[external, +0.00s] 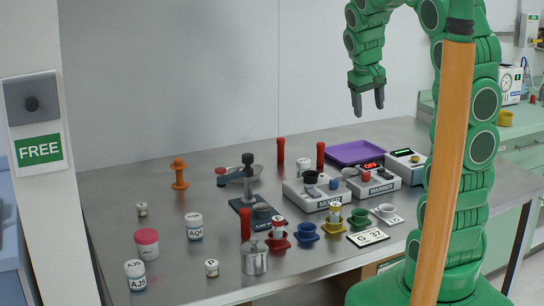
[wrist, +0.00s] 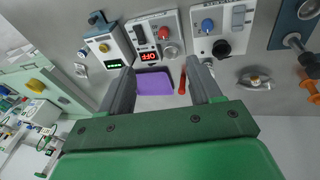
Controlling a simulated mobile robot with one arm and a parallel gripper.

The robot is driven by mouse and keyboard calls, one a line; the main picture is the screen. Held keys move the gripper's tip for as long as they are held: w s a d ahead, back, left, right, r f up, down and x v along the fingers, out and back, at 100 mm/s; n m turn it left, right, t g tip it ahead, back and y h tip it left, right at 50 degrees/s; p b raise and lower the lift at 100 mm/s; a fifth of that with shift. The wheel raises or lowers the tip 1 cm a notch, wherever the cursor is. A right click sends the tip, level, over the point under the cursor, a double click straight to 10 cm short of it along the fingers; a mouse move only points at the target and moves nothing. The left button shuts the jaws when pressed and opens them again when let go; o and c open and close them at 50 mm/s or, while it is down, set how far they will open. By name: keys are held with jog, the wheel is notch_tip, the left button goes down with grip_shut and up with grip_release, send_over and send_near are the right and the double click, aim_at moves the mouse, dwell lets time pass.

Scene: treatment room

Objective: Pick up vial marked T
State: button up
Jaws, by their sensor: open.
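Several small vials with letters on their white caps stand on the metal table. One small vial (external: 141,209) is at the back left, its mark too small to read. Another small vial (external: 211,268), seemingly marked P, is at the front. One vial (external: 278,228) sits in a red holder and one (external: 335,208) in a yellow holder; I cannot read their marks. I cannot tell which vial is marked T. My gripper (external: 369,108) is open and empty, high above the back right of the table. Its spread fingers (wrist: 160,72) also show in the wrist view, with nothing between them.
A purple tray (external: 357,152) lies at the back, near red posts (external: 320,155). The mixer (external: 312,194) and warmer (external: 374,184) stand in the middle right. Jars AJ5 (external: 135,275) and AQ0 (external: 194,226), a metal pot (external: 255,257) and an orange stand (external: 179,174) are left.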

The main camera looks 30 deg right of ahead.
jog(key=w+a+f+n+t, duration=0.1)
jog(key=w+a+f+n, duration=0.15)
jog(key=w+a, duration=1.1)
jog(key=n+t+y, duration=0.1)
jog(key=n+y, duration=0.4)
send_near(142, 204)
jog(key=shift+x, duration=1.8)
jog(key=shift+s+x, duration=0.2)
jog(key=shift+x, duration=2.35)
jog(key=shift+a, duration=0.1)
jog(key=c, duration=1.1)
